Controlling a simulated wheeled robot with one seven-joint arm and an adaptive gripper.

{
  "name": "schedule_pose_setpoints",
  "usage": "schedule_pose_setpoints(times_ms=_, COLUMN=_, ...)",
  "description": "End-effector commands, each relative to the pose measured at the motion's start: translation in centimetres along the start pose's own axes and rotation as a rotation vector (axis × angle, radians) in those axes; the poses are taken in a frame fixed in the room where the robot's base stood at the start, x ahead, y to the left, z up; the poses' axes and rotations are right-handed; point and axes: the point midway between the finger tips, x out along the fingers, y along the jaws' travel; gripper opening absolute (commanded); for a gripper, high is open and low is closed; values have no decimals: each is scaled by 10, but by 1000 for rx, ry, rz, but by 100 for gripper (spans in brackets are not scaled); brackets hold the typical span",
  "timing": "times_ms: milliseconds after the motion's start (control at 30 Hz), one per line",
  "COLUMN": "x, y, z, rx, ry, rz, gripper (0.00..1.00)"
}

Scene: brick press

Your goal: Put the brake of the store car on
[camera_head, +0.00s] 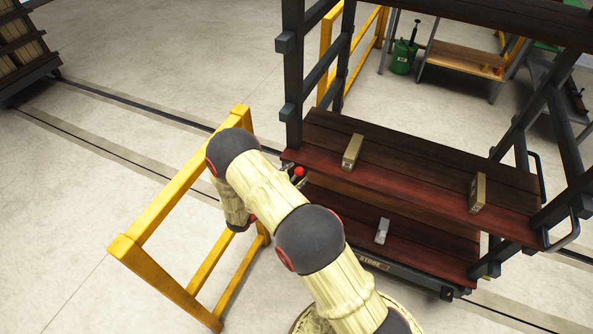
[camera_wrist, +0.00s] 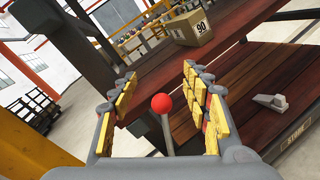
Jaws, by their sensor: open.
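The store car (camera_head: 430,196) is a dark-framed rack with red-brown plank decks and a STORE plate, and it also shows in the wrist view (camera_wrist: 255,60). A lever with a red ball knob (camera_wrist: 161,103) on a thin grey stem stands at its left end. The knob also shows in the head view (camera_head: 299,171), just past my arm. My gripper (camera_wrist: 160,74) is open, with yellow-padded fingers on either side of the knob and stem. The knob appears between the fingers, not gripped. The lever's foot is hidden. In the head view my arm mostly hides the gripper.
A yellow rail frame (camera_head: 180,200) stands close to the left of my arm. Two tan blocks (camera_head: 352,152) (camera_head: 477,193) lie on the upper deck, and a small grey piece (camera_head: 382,231) on the lower one. Floor rails run beneath. A workbench (camera_head: 465,58) stands behind.

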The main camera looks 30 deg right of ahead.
Motion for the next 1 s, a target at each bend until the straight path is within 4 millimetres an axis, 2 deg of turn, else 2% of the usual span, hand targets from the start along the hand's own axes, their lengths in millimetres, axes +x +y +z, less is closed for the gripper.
schedule_pose_setpoints(times_ms=100, x=-8, y=-8, z=-34, rx=-60, ry=20, rz=105, gripper=48)
schedule_pose_setpoints(times_ms=300, x=-18, y=-18, z=-67, rx=-104, ry=44, rz=204, gripper=48)
schedule_pose_setpoints(times_ms=467, x=-12, y=-19, z=-74, rx=-110, ry=49, rz=222, gripper=48)
schedule_pose_setpoints(times_ms=800, x=37, y=-9, z=-76, rx=-110, ry=48, rz=220, gripper=48)
schedule_pose_setpoints(times_ms=1000, x=53, y=-5, z=-78, rx=-110, ry=49, rz=221, gripper=48)
